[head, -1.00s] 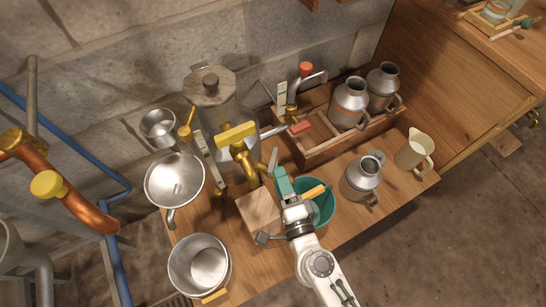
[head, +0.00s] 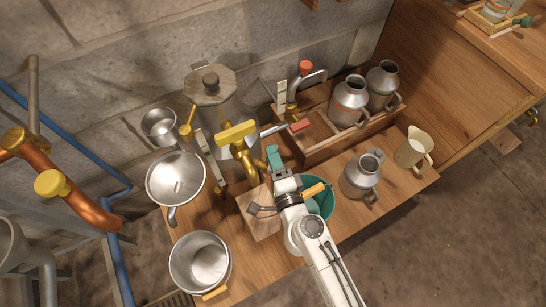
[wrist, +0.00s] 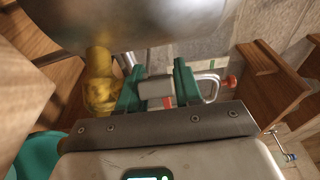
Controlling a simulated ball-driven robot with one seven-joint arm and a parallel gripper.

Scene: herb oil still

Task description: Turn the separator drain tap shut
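A brass tap (head: 240,158) with a yellow bar handle (head: 235,132) stands at the front of the tall lidded steel vessel (head: 211,108). My gripper (head: 273,156) has green fingers and is just right of the brass tap, above the bench. In the wrist view the fingers (wrist: 158,86) stand apart, with a pale grey block between or behind them; contact cannot be told. Brass tap parts (wrist: 100,80) show left of the fingers, under a large steel vessel (wrist: 130,18). The tap's yellow handle is not seen in the wrist view.
A wooden block (head: 258,212) and a teal bucket (head: 322,203) are close to my arm. A wooden tray (head: 335,147) with metal cans is to the right. Steel bowls and a pot (head: 199,264) are left.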

